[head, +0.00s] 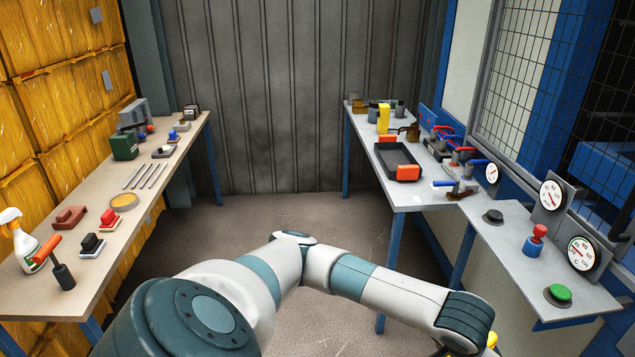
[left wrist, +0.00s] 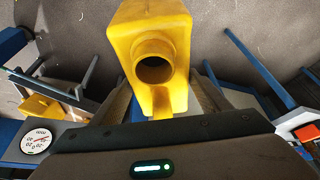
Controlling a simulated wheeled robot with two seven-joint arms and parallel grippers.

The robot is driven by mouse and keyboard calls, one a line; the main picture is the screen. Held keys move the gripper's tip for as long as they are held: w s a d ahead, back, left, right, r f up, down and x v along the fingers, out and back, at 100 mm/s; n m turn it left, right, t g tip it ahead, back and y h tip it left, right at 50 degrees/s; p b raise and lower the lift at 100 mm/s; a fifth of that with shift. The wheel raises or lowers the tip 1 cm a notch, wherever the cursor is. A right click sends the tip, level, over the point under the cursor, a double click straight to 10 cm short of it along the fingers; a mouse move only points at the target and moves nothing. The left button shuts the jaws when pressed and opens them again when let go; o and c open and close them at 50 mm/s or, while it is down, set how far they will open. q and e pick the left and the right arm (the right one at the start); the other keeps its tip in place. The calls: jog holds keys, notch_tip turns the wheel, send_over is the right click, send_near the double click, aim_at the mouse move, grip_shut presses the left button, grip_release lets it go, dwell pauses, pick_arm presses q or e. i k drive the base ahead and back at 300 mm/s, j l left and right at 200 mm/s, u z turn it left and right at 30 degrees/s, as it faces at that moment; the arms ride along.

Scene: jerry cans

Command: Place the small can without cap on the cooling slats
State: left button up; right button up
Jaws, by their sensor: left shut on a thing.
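A yellow can (left wrist: 150,35) fills the middle of the left wrist view. Its round neck is open and no cap is on it. My left gripper (left wrist: 162,102) is shut on this can, with a finger on each side. In the head view my left arm reaches to the lower right, and a bit of the yellow can (head: 492,340) shows at the bottom edge; the fingers are hidden there. The cooling slats (head: 144,176), several thin grey bars, lie bare on the left table. My right gripper is not in view.
The left table (head: 150,225) also holds a tan round disc (head: 124,200), red and black stamp-like blocks, a spray bottle (head: 18,238) and a green box (head: 124,146). The right table (head: 425,195) holds a black tray (head: 399,160), another yellow container (head: 384,118), gauges and buttons. Open floor lies between.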

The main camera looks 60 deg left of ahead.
aim_at(144, 177)
jog(key=j+u, duration=0.25)
jog(key=u, duration=0.2)
jog(key=i+j+u, duration=0.1)
jog(key=u, duration=0.35)
jog(key=i+j+u, duration=0.15)
jog(key=j+u, duration=0.15)
jog(key=u, duration=0.15)
jog(key=i+j+u, duration=0.85)
jog(key=i, duration=0.25)
jog(key=i+j, duration=0.15)
jog(key=i, duration=0.3)
jog(key=i+j, duration=0.1)
jog(key=i, duration=0.3)
